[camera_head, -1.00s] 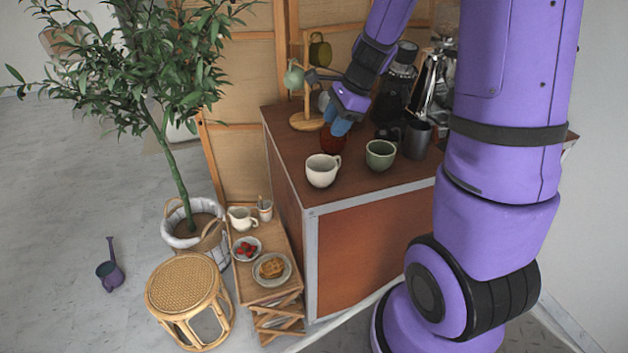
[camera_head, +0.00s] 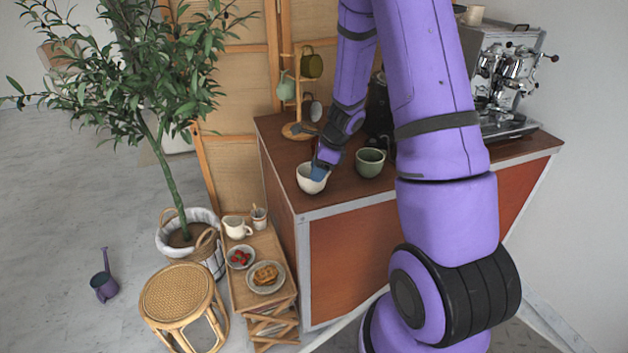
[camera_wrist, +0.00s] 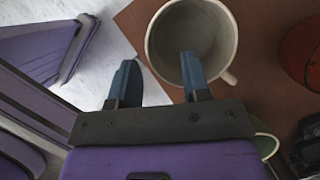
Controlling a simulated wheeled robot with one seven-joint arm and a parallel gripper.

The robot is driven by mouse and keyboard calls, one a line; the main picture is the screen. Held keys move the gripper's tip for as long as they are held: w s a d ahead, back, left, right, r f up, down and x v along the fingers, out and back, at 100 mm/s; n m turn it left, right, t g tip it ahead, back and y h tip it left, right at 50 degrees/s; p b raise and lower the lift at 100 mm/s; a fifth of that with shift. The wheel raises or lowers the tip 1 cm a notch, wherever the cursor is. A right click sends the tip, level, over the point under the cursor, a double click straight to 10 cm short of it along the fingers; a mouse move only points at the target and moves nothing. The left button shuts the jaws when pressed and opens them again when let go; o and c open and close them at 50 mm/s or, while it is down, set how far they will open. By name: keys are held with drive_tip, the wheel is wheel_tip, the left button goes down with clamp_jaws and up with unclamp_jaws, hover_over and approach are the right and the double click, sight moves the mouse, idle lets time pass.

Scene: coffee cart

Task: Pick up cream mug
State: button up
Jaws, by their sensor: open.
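The cream mug (camera_head: 309,183) stands upright at the front left corner of the brown cart top. In the wrist view the cream mug (camera_wrist: 222,30) shows its open mouth, with its handle at the lower right. My gripper (camera_head: 318,171) is right at the mug in the head view and covers part of it. In the wrist view my gripper (camera_wrist: 160,75) has its blue fingers spread apart. The right finger overlaps the mug's opening and the left finger is outside its left rim, so the near wall appears between them. I cannot tell whether either finger touches it.
A green mug (camera_head: 370,162) stands just right of the cream mug. A reddish-brown rounded thing (camera_wrist: 302,55) is at the right in the wrist view. A wooden mug tree (camera_head: 297,128) stands behind. The cart edge (camera_head: 335,208) is close in front.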

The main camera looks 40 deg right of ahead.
sight(308, 189)
drive_tip(key=x, duration=0.3)
drive_tip(key=shift+s+a+f, duration=0.15)
drive_tip(key=shift+a+f, duration=0.3)
drive_tip(key=shift+f, duration=0.45)
drive_tip(key=shift+w, duration=0.25)
clamp_jaws()
